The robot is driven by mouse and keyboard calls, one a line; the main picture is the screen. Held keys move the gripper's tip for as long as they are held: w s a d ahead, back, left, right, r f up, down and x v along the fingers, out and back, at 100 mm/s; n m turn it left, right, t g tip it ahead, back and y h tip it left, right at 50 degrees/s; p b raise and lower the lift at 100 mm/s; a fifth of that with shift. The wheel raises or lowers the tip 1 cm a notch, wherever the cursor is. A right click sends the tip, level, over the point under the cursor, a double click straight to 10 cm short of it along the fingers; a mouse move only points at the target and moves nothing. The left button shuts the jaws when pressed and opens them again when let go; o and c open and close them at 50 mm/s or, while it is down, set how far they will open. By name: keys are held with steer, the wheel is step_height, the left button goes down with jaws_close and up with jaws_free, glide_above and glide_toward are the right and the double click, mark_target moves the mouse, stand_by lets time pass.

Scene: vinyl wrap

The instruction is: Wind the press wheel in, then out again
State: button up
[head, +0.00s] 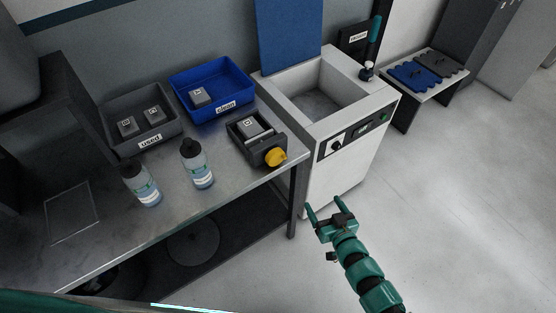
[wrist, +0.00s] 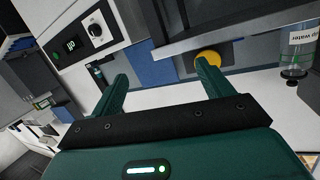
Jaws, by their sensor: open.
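The press (head: 257,137) is a dark box at the right end of the metal table, with a grey block inside it. Its yellow press wheel (head: 275,157) sits on the front face, near the table edge. In the wrist view the yellow wheel (wrist: 208,58) shows beyond the right fingertip, apart from it. My gripper (head: 326,209) is open and empty. It is in front of the white cabinet, to the right of and lower in the picture than the wheel. The fingers also show in the wrist view (wrist: 164,88).
A blue tray (head: 240,103) labelled clean and a grey tray (head: 112,144) labelled used hold grey blocks. Two bottles (head: 202,166) (head: 147,188) stand on the table (head: 100,252). A white sink cabinet (head: 345,165) stands right of the press. The floor at right is clear.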

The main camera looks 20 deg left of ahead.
steer(key=s+a+r+n+y, duration=0.3)
steer(key=a+r+y, duration=0.1)
steer(key=r, duration=0.1)
steer(key=p, duration=0.3)
glide_toward(277, 160)
steer(key=shift+g, duration=0.3)
steer(key=x, duration=0.8)
steer(key=shift+w+a+r, duration=0.15)
steer(key=shift+w+r, duration=0.05)
steer(key=shift+w, duration=0.2)
steer(key=shift+w+a+f, duration=0.15)
steer(key=shift+w+a, duration=0.1)
steer(key=shift+a, duration=0.1)
steer(key=shift+c, duration=0.2)
steer(key=c, duration=1)
